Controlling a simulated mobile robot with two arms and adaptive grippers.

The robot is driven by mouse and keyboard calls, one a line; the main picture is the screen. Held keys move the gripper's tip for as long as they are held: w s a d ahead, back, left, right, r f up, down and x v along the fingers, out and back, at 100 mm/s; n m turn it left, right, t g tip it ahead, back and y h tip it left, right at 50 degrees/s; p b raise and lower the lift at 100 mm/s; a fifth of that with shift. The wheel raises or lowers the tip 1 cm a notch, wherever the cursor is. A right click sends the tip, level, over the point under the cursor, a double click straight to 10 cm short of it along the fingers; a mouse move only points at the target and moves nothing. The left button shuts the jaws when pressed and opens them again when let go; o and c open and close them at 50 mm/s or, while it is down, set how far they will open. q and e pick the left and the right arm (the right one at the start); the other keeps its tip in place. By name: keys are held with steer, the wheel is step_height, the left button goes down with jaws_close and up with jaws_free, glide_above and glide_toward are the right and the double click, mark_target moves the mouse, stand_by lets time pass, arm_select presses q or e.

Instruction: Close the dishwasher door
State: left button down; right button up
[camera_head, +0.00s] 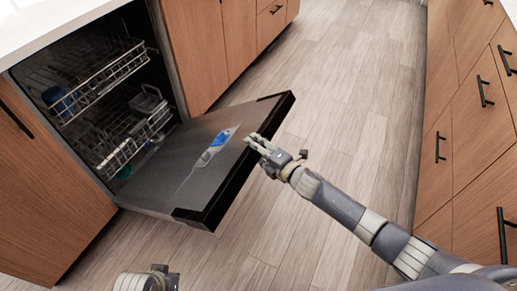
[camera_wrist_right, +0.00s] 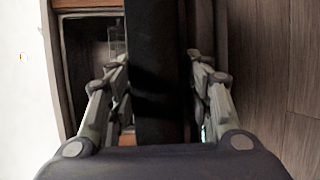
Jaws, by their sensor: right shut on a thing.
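The dishwasher (camera_head: 95,95) stands open under the white counter. Its dark door (camera_head: 165,185) is folded down and out over the floor, with a blue and white item or marking (camera_head: 217,143) on its inner face. My right gripper (camera_head: 254,142) is at the door's outer edge, near the middle. In the right wrist view the dark door edge (camera_wrist_right: 158,95) lies between the two fingers of my right gripper (camera_wrist_right: 160,62), which is shut on it. My left gripper (camera_head: 160,276) shows only partly at the bottom edge, and its fingers are too cut off to read.
Two racks (camera_head: 135,145) sit inside the dishwasher, with a blue cup (camera_head: 58,100) in the upper one. Wooden cabinets (camera_head: 205,50) flank the dishwasher. More drawers with black handles (camera_head: 465,110) stand at the right. The wooden floor (camera_head: 335,95) between them is clear.

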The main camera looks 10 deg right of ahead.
steer(key=shift+w+a+r, duration=0.1)
steer(key=shift+a+r, duration=0.1)
steer(key=shift+r, duration=0.25)
steer(key=o, duration=1.4)
steer(key=shift+f, duration=0.15)
steer(key=shift+d, duration=0.1)
steer(key=shift+s+d, duration=0.25)
steer(key=shift+s, duration=0.1)
steer(key=v, duration=1.1)
steer(key=shift+s, duration=0.15)
